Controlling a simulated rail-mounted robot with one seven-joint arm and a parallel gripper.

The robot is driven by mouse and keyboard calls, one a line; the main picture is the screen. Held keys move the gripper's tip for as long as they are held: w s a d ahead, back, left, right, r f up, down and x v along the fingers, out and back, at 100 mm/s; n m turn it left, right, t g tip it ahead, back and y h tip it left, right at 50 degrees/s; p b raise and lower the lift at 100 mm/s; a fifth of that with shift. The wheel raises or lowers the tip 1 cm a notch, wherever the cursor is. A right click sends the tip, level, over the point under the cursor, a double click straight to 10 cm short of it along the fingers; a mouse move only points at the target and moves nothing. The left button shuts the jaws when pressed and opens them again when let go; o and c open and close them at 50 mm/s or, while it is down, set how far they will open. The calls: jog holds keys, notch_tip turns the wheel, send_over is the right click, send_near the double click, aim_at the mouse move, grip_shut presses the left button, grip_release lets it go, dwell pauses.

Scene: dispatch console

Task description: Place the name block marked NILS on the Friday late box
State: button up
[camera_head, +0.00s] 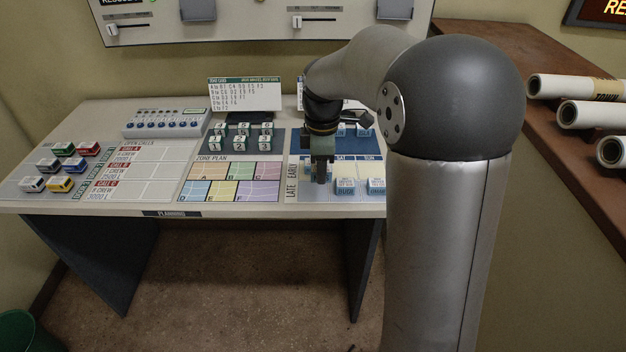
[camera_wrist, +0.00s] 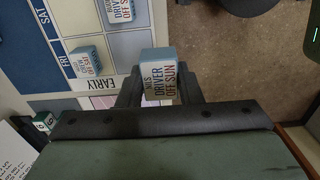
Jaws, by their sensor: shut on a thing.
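In the wrist view, my gripper (camera_wrist: 160,92) is shut on a light-blue name block (camera_wrist: 160,68) whose white label reads NILS DRIVER OFF SUN. The held block is seen from above, over the near edge of the roster board (camera_wrist: 140,15). Another name block (camera_wrist: 85,62) sits in the Friday early box. In the head view, my gripper (camera_head: 320,176) points down over the board's left side; I cannot tell whether the held block touches the board.
Name blocks stand in the Saturday late (camera_head: 345,187) and Sunday late (camera_head: 376,187) boxes. Further blocks (camera_head: 341,130) stand behind the board. The coloured zone plan (camera_head: 230,180) lies left of it, with numbered green-white blocks (camera_head: 240,136) behind. Toy vehicles (camera_head: 60,165) stand far left.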

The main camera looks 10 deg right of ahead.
send_over(313, 191)
notch_tip(313, 191, down, 6)
jog(key=shift+s+f+p, duration=0.1)
jog(key=shift+p, duration=0.2)
jog(key=shift+f, duration=1.55)
jog(key=shift+f, duration=0.15)
jog(key=o, duration=1)
jog(key=shift+c, duration=0.2)
